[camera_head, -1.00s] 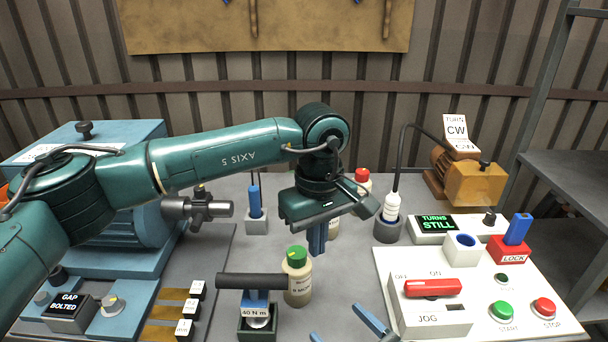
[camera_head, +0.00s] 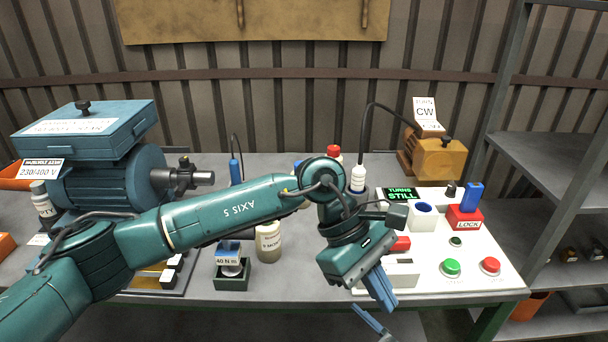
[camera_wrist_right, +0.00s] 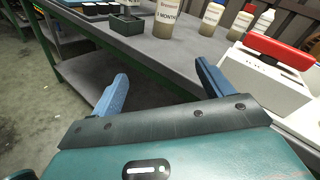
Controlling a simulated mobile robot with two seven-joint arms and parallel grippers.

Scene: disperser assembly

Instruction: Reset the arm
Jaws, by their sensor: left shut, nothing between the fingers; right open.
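My left arm crosses the head view from the left. Its gripper (camera_head: 385,300) points down and to the right, with its blue fingers together and nothing between them. It is in front of the white control panel (camera_head: 484,236) and hides part of its left side. My right gripper (camera_wrist_right: 160,85) is open and empty in the right wrist view, its two blue fingers wide apart before the bench's front edge. In the head view only a blue finger (camera_head: 371,321) of it shows at the bottom, close below the left gripper.
The bench holds a blue motor (camera_head: 112,178), a labelled bottle (camera_head: 268,242), a 40 N m tool (camera_head: 229,262) in a green holder, and an orange motor (camera_head: 437,157). The panel carries a red lock block (camera_head: 464,218) and green and red buttons. A grey shelf (camera_head: 550,155) stands at right.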

